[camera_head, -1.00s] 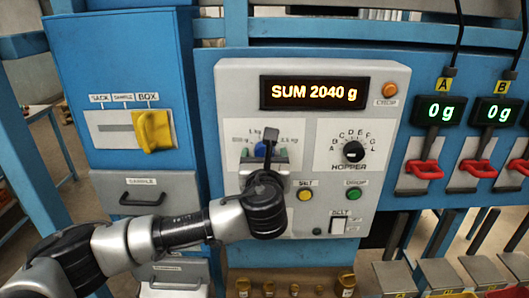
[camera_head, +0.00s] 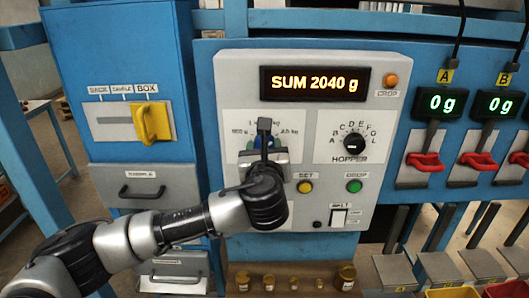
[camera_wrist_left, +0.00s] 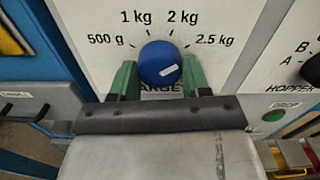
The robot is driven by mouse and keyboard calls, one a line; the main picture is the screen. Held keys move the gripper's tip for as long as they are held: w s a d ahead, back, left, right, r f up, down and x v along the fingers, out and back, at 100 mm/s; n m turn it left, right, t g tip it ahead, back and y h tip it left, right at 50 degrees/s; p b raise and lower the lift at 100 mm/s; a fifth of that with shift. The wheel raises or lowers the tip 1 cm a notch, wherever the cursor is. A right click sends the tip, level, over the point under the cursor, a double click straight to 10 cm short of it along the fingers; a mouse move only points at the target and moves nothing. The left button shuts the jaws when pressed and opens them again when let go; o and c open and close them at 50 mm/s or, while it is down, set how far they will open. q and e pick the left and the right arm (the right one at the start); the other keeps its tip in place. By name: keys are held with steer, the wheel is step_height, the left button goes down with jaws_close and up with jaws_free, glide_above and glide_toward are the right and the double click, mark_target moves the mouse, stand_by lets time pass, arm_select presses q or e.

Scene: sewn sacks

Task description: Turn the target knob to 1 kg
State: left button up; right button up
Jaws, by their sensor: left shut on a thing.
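The blue target knob (camera_wrist_left: 160,64) sits on the grey panel below the marks 500 g, 1 kg, 2 kg and 2.5 kg. My left gripper (camera_wrist_left: 160,82) is shut on the knob, with one green finger on each side of it. A small white mark shows at the lower right of the knob's face; I cannot tell for sure which weight the knob points at. In the head view my left gripper (camera_head: 263,147) is in front of the knob and hides most of it. The display (camera_head: 315,83) reads SUM 2040 g. My right gripper is not in view.
The black hopper knob (camera_head: 353,146) is to the right of the target knob. A yellow set button (camera_head: 305,187) and a green drop button (camera_head: 354,186) are below. A yellow handle (camera_head: 151,123) is on the blue cabinet at left. Red levers (camera_head: 424,162) stand at right.

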arm_select(q)
steer(key=shift+d+n+b, duration=0.15)
steer(key=shift+n+b, duration=3.8)
steer(key=shift+n, duration=3.25)
steer(key=shift+r, duration=0.1)
steer(key=o, duration=0.9)
steer(key=shift+s, duration=0.1)
